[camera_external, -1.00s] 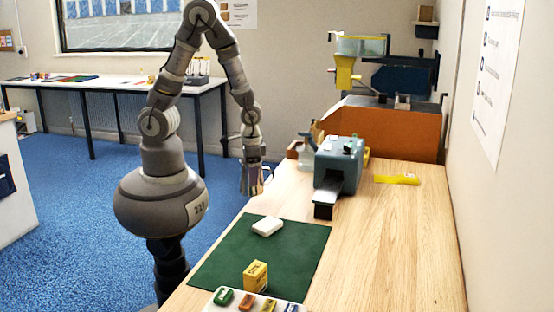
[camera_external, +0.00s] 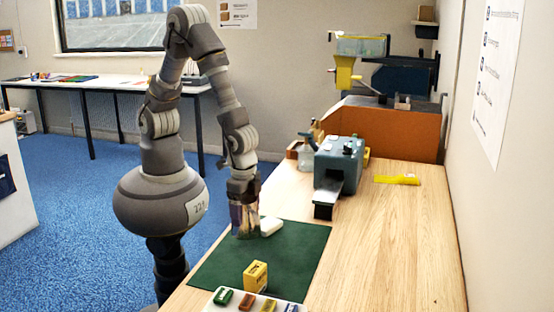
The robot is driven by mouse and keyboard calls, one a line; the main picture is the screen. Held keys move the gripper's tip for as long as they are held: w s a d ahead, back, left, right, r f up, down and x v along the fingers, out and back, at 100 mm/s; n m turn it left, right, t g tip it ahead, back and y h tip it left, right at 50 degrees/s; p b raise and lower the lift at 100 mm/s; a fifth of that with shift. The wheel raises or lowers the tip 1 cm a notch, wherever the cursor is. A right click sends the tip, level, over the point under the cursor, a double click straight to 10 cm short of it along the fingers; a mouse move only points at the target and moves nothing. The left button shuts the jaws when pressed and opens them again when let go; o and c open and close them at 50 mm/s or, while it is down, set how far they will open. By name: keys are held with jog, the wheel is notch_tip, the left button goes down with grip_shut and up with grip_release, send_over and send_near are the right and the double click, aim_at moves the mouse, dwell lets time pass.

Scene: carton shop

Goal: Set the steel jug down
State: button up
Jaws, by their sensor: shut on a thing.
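My gripper (camera_external: 243,208) is at the left edge of the wooden bench, over the far left part of the green mat (camera_external: 300,261). It is shut on the steel jug (camera_external: 244,222), a shiny metal vessel that hangs below the fingers and looks about upright. The fingers hide part of the jug. I cannot tell whether its bottom touches the mat or is just above it.
A yellow box (camera_external: 255,276) stands on the near part of the mat. Several coloured blocks lie on a white tray (camera_external: 216,308) at the front. A grey-blue machine (camera_external: 338,165) stands behind the mat, with a yellow tool (camera_external: 397,179) to its right.

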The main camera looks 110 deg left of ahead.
jog(key=w+d+f, duration=0.1)
jog(key=w, duration=0.2)
jog(key=w+d+f+b, duration=0.1)
jog(key=w+f, duration=0.1)
jog(key=w, duration=0.1)
jog(key=w+d+f+b, duration=0.1)
jog(key=w, duration=0.3)
jog(key=shift+d+f, duration=0.2)
jog(key=shift+f, duration=0.15)
jog(key=shift+s+r, duration=0.1)
jog(key=o, duration=1.5)
jog(key=shift+c, duration=0.2)
notch_tip(320, 180, up, 12)
jog(key=p, duration=0.2)
jog(key=shift+p, duration=0.35)
jog(key=shift+s, duration=0.1)
